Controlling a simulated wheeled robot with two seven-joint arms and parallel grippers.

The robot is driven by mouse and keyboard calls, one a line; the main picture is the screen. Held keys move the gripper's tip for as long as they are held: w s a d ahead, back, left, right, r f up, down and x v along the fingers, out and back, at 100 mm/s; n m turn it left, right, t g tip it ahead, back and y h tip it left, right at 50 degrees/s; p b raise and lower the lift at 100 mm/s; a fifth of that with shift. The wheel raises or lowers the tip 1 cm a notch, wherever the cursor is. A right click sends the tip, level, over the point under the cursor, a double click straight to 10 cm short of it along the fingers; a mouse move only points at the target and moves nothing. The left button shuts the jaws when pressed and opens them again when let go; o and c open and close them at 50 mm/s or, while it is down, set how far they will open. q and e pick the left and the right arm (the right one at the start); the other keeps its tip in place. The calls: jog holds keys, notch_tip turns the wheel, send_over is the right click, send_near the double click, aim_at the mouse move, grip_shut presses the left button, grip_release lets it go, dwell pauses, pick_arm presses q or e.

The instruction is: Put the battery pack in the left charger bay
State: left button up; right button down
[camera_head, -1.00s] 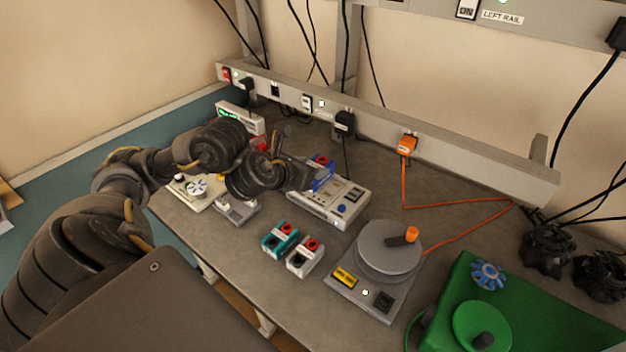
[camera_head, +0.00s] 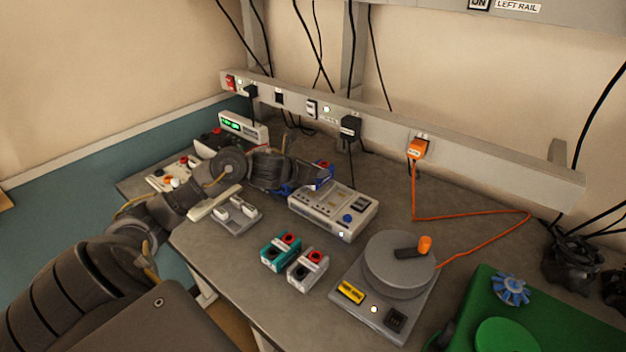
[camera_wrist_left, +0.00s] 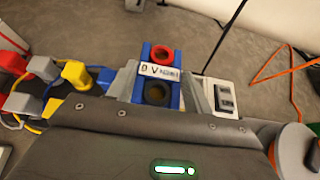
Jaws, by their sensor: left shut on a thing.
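A blue battery pack (camera_head: 322,177) with a red terminal is in my left gripper (camera_head: 308,178), at the back edge of a pale grey box. In the left wrist view the battery pack (camera_wrist_left: 161,75) shows a red ring, a dark ring and a white label. The gripper is shut on it; its fingers (camera_wrist_left: 160,98) are partly hidden by the wrist. The pale grey box (camera_head: 350,218), apparently the charger, has recesses on top, a blue knob and a dark panel. I cannot tell whether the pack touches it. My right gripper is out of view.
A teal pack (camera_head: 281,252) and a grey pack (camera_head: 307,270) stand in front of the box. A grey turntable device (camera_head: 400,265) is at right, with an orange cable (camera_head: 470,215) behind. A grey tray (camera_head: 236,216) lies left. Coloured plugs (camera_wrist_left: 60,75) show beside the pack in the wrist view.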

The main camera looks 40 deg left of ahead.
pick_arm(q)
jog(key=f, duration=0.3)
jog(key=shift+w+a+f+p, duration=0.15)
jog(key=shift+w+f+p, duration=0.05)
jog(key=shift+f+p, duration=0.1)
jog(key=shift+f, duration=0.1)
jog(key=o, duration=1.6)
jog(key=shift+c, duration=0.2)
